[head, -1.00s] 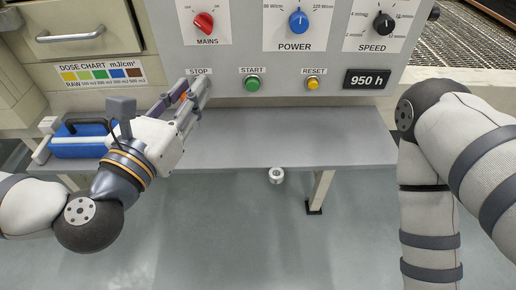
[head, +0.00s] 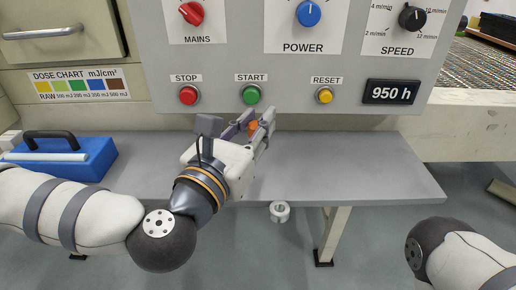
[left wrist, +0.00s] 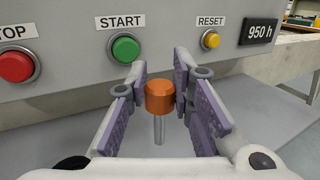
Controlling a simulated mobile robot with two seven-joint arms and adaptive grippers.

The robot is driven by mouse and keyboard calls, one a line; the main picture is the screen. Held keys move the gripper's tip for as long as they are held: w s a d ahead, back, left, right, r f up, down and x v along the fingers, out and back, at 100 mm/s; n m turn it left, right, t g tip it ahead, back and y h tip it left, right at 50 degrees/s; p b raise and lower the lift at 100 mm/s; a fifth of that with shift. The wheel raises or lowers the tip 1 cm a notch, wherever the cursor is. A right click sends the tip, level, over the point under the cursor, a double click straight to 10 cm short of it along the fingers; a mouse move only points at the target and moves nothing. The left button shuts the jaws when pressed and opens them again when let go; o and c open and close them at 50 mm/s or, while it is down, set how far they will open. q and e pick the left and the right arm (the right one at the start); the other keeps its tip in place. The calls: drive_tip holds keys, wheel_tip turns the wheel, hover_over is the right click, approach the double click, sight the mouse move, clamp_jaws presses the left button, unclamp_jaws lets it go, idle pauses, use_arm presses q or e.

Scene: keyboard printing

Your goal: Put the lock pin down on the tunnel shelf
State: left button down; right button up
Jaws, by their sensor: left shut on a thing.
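The lock pin (left wrist: 159,98) has an orange head and a thin grey metal shank pointing down. My left gripper (left wrist: 160,92) is shut on its orange head in the left wrist view. In the head view the left gripper (head: 256,124) is over the grey shelf (head: 350,165), just below the START button, and a bit of the orange head (head: 253,126) shows between its fingers. I cannot tell whether the shank's tip touches the shelf. My right gripper is out of view; only my right arm shows at lower right.
The control panel (head: 370,60) rises behind the shelf, with the STOP (head: 188,95), START (head: 250,94) and RESET (head: 324,95) buttons close above. The shelf's right side is clear.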

use_arm(q)
drive_tip(key=shift+w+d+f, duration=0.2)
drive_tip(key=shift+f, duration=0.2)
drive_tip(key=shift+w+d+f+b, duration=0.1)
drive_tip(key=shift+f+b, duration=0.35)
drive_tip(key=shift+f, duration=1.35)
drive_tip(key=c, duration=1.8)
unclamp_jaws()
drive_tip(key=shift+f, duration=0.1)
drive_tip(key=shift+c, duration=0.2)
drive_tip(key=o, duration=0.4)
drive_tip(key=shift+r, duration=0.35)
drive_tip(key=p+v, duration=0.3)
drive_tip(key=v, duration=0.9)
drive_tip(key=shift+f, duration=0.1)
